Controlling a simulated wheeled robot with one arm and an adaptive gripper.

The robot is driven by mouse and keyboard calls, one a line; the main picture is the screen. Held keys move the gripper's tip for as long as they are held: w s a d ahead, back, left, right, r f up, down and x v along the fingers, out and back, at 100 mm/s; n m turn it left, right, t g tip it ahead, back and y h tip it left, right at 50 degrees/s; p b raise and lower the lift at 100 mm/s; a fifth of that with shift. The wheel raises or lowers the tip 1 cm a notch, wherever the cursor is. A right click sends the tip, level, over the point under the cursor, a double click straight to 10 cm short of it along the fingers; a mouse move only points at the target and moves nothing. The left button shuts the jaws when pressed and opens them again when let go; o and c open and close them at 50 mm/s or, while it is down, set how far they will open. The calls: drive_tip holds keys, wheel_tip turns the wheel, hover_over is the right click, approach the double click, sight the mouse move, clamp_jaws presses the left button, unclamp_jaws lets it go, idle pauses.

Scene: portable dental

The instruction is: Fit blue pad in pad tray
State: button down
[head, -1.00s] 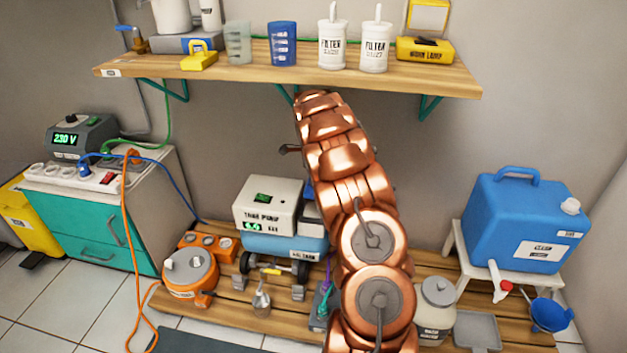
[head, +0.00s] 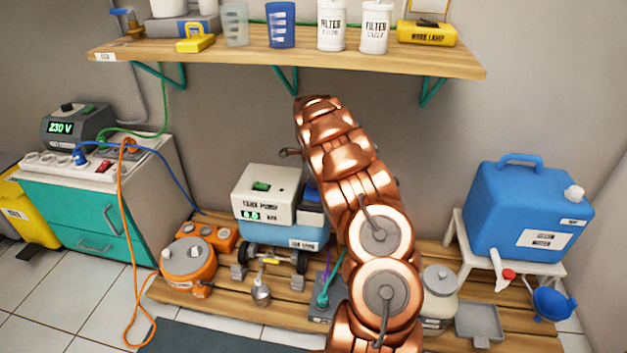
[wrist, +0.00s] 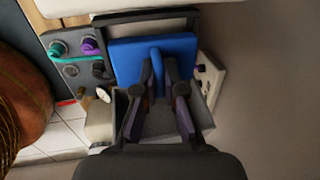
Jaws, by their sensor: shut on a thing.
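The blue pad (wrist: 135,62) is a flat blue slab with an upright fin across its middle, seen in the wrist view. My gripper (wrist: 158,72) is shut on this fin, a dark finger on each side. A dark frame (wrist: 101,35), which looks like the pad tray, runs along the pad's far and left edges. I cannot tell whether the pad is seated in it or just above it. In the head view, my arm hides my gripper; a blue patch (head: 311,192) shows between the arm and the white pump box.
The white pump box (head: 266,196) stands on a blue tank over the wooden pallet. A wall shelf (head: 240,66) with cups and filter bottles overhangs behind. A blue water jug (head: 528,215) is at right, an orange unit (head: 187,262) at left.

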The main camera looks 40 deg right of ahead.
drive_tip(key=shift+w+a+p, duration=0.1)
drive_tip(key=shift+w+p, duration=0.05)
drive_tip(key=shift+p, duration=0.4)
idle(1.0)
drive_tip(key=shift+f, duration=1.8)
idle(1.3)
drive_tip(key=c, duration=1.2)
unclamp_jaws()
drive_tip(key=shift+r, duration=0.15)
drive_tip(key=shift+s+a+r, duration=0.1)
drive_tip(key=shift+a+r, duration=0.05)
drive_tip(key=shift+r, duration=1.05)
drive_tip(key=shift+s+a+r, duration=0.1)
drive_tip(key=shift+a+r, duration=0.05)
drive_tip(key=shift+r, duration=1)
drive_tip(key=shift+s+a+r, duration=0.1)
drive_tip(key=shift+a+r, duration=0.05)
drive_tip(key=shift+r, duration=1.05)
